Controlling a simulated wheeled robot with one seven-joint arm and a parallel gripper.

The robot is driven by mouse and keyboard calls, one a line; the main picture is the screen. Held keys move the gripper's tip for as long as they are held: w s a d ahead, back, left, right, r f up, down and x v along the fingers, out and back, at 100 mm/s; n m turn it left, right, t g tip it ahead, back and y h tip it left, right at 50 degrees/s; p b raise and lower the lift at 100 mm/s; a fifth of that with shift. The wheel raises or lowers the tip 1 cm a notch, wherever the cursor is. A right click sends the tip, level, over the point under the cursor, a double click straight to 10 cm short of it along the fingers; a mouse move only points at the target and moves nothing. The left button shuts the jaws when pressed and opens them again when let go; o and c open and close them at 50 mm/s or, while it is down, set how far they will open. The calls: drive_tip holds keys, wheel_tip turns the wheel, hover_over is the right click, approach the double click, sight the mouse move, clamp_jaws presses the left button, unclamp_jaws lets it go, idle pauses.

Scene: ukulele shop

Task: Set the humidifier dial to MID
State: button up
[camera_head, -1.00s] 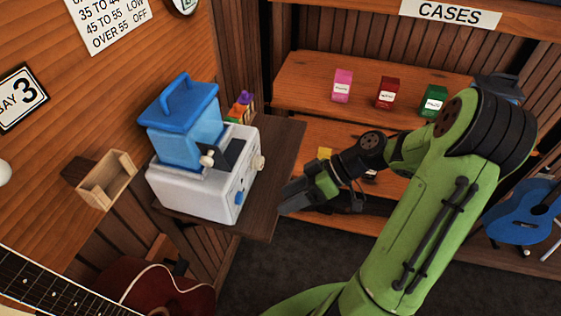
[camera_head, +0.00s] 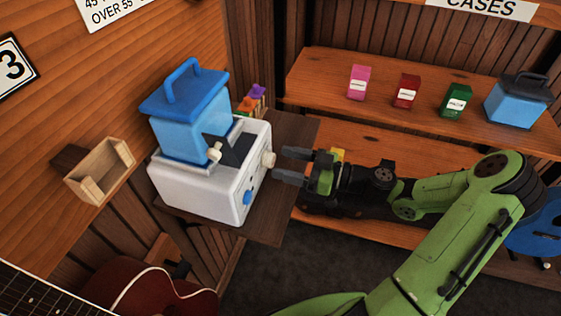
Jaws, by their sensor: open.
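The humidifier (camera_head: 195,190) is a white box with a blue water tank (camera_head: 190,115) and handle on top, standing on a dark wooden shelf. On its right-hand face are a cream knob (camera_head: 268,159) and, lower, a blue round knob (camera_head: 247,197). Another cream knob (camera_head: 214,152) sits by a dark panel at the top. Dial markings are too small to read. My gripper (camera_head: 283,164) is open and empty, its fingers pointing left at the cream knob on the right-hand face. A small gap seems to separate the fingertips from the knob.
A small wooden box (camera_head: 88,187) is fixed to the wall at left. Small colored items (camera_head: 257,91) stand behind the humidifier. The back shelf (camera_head: 320,75) holds pink, red and green boxes and a blue container (camera_head: 516,103). A red guitar (camera_head: 150,292) is below.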

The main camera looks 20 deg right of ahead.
sight(268, 159)
drive_tip(key=shift+x, duration=1.1)
drive_tip(key=c, duration=1)
drive_tip(key=shift+c, duration=0.2)
